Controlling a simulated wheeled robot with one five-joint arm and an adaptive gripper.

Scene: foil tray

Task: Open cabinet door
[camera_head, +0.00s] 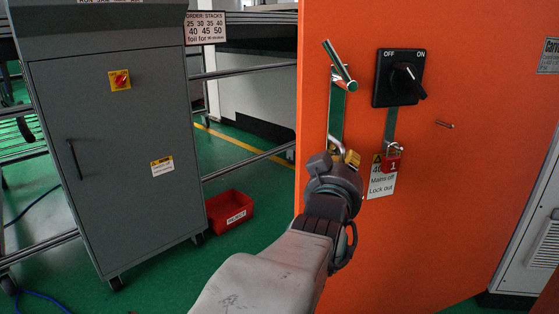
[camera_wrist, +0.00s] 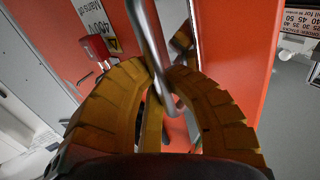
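The orange cabinet door (camera_head: 450,185) fills the right of the head view, and its orange face also shows in the wrist view (camera_wrist: 235,60). A metal handle (camera_head: 341,66) is mounted near its left edge, with a slanted upper end and a bent lower end. My gripper (camera_head: 337,156) is at the handle's lower end. In the wrist view its yellow fingers (camera_wrist: 165,72) close from both sides on the silver handle rod (camera_wrist: 150,35), whose lower end reaches between them. Whether the door stands ajar cannot be told.
A black OFF/ON rotary switch (camera_head: 400,78) and a red padlock (camera_head: 391,163) with a lockout tag (camera_head: 381,185) are right of the handle. A grey cabinet (camera_head: 120,200) stands at the left. A red bin (camera_head: 229,211) sits on the green floor between them.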

